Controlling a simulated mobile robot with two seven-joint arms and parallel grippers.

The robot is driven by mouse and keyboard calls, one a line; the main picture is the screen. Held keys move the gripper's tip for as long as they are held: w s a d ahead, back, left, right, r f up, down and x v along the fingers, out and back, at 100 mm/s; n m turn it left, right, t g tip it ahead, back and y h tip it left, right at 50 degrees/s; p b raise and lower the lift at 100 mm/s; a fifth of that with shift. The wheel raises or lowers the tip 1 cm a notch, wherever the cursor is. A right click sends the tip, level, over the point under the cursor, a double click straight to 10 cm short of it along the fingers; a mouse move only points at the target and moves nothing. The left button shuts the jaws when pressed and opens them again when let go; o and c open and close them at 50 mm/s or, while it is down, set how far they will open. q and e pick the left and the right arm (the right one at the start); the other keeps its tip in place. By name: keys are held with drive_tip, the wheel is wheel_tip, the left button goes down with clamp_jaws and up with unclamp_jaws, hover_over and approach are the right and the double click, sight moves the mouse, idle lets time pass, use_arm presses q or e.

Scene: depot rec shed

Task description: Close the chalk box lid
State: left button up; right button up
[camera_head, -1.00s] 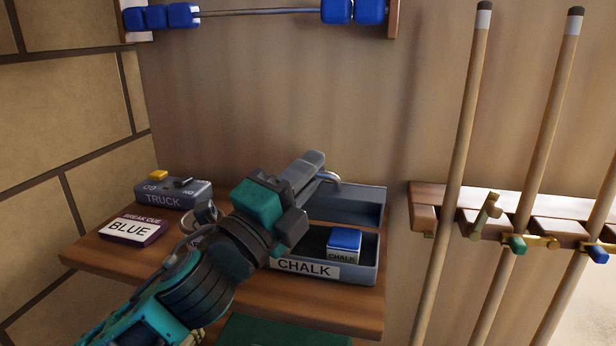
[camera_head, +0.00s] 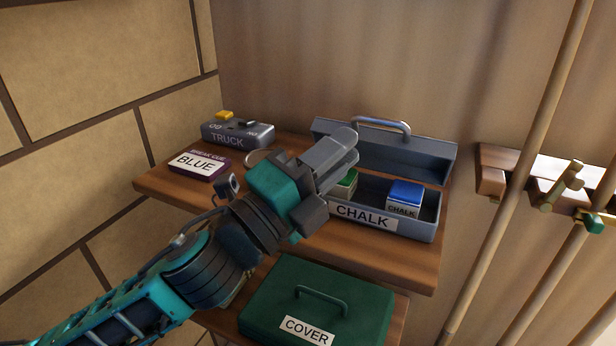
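The grey chalk box (camera_head: 425,230) stands on the wooden shelf with a CHALK label on its front. Its lid (camera_head: 430,160) is open, tilted up along the back edge, with a curved metal handle (camera_head: 385,122) at its top. A blue chalk cube (camera_head: 405,195) and a green-topped cube (camera_head: 347,182) sit inside. My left gripper (camera_head: 345,150) is in front of the lid's left part and above the box's left end, hiding some of both. Its fingers lie together with nothing visible between them. I cannot tell whether they touch the lid. My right gripper is not in view.
A grey TRUCK switch box (camera_head: 238,138) and a BLUE break-cue card (camera_head: 198,163) are on the shelf's left. A green COVER case (camera_head: 350,300) with a handle sits on a lower shelf. Cues in a rack (camera_head: 530,170) stand at the right.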

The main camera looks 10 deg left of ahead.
use_arm(q)
drive_tip(key=shift+b+v, duration=0.3)
drive_tip(key=shift+v, duration=2.45)
